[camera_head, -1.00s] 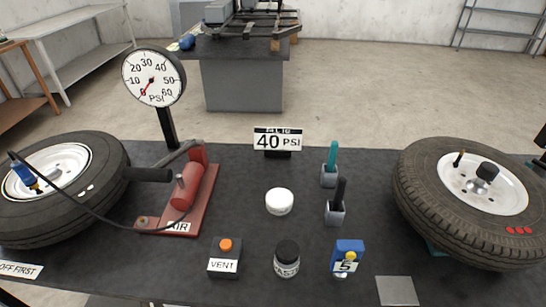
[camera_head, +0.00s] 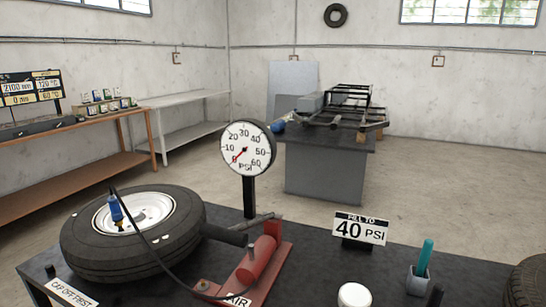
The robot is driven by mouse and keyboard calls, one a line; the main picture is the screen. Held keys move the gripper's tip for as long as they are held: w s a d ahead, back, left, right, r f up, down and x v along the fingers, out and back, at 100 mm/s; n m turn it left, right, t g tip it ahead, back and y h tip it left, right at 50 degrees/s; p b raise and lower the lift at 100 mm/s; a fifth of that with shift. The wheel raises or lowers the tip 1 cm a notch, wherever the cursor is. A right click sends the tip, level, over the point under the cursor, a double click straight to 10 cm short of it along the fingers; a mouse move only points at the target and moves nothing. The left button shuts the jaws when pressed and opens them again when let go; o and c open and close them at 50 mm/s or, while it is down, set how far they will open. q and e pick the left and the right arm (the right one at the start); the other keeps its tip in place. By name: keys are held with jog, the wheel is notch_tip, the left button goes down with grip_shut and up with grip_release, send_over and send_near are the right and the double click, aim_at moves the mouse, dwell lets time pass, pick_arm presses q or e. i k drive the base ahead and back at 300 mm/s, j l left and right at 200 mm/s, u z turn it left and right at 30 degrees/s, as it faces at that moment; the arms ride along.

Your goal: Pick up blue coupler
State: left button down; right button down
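The blue coupler (camera_head: 116,208) stands roughly upright on the white wheel hub (camera_head: 150,212) of the left tyre (camera_head: 85,250). A black hose (camera_head: 150,243) runs from its top, over the tyre, to the red air pump (camera_head: 258,262). Whether the coupler is joined to a valve is too small to tell. Neither of my grippers shows in this view.
A round pressure gauge (camera_head: 246,148) stands behind the pump, its needle near 0. A "40 PSI" sign (camera_head: 360,229), a white round cap (camera_head: 354,295) and a teal-handled tool (camera_head: 425,258) are to the right. Another tyre (camera_head: 527,283) is cut off at the right edge.

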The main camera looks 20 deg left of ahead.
aim_at(117, 214)
jog(key=u, duration=1.75)
